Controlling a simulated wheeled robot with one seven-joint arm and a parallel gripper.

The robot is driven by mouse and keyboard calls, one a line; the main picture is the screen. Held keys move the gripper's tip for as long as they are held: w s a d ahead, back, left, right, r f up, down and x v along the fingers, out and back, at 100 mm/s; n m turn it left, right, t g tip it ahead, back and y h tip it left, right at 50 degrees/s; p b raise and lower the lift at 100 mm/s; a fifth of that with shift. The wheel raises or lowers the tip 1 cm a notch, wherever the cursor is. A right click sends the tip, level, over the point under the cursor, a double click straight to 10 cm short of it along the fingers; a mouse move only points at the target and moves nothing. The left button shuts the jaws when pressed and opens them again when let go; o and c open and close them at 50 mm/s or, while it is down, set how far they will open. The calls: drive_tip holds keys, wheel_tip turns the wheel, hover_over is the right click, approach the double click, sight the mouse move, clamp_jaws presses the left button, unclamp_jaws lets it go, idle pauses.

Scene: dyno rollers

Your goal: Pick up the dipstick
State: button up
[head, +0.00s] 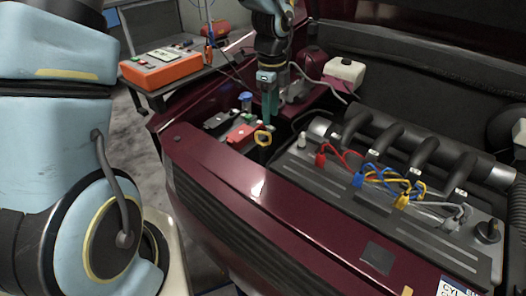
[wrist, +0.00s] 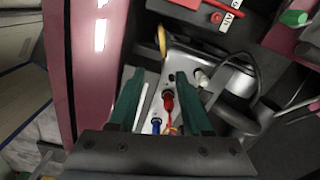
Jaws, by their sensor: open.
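The dipstick's yellow ring handle (head: 262,138) stands at the front left of the engine, just behind the front body panel. It also shows in the wrist view (wrist: 162,40), beyond the fingertips. The rest of the dipstick below the handle is largely hidden. My gripper (head: 269,112) points down in the head view, above and behind the ring, with clear space between. In the wrist view its two green fingers (wrist: 159,76) are apart and hold nothing; the ring lies ahead of the gap, not between them.
The engine cover carries red, blue and yellow plug leads (head: 372,178). A battery (head: 238,130) with a red cover is left of the ring. The maroon front panel (head: 270,205) borders the bay. An orange device (head: 160,70) sits on a cart at the left.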

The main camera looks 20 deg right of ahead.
sight(270, 138)
drive_tip(key=shift+w+d+f+p, duration=0.15)
drive_tip(key=shift+f+p, duration=0.35)
drive_tip(key=shift+f, duration=2.05)
drive_tip(key=shift+w+f+p, duration=0.15)
drive_tip(key=shift+f+p, duration=0.35)
drive_tip(key=shift+f, duration=2)
clamp_jaws()
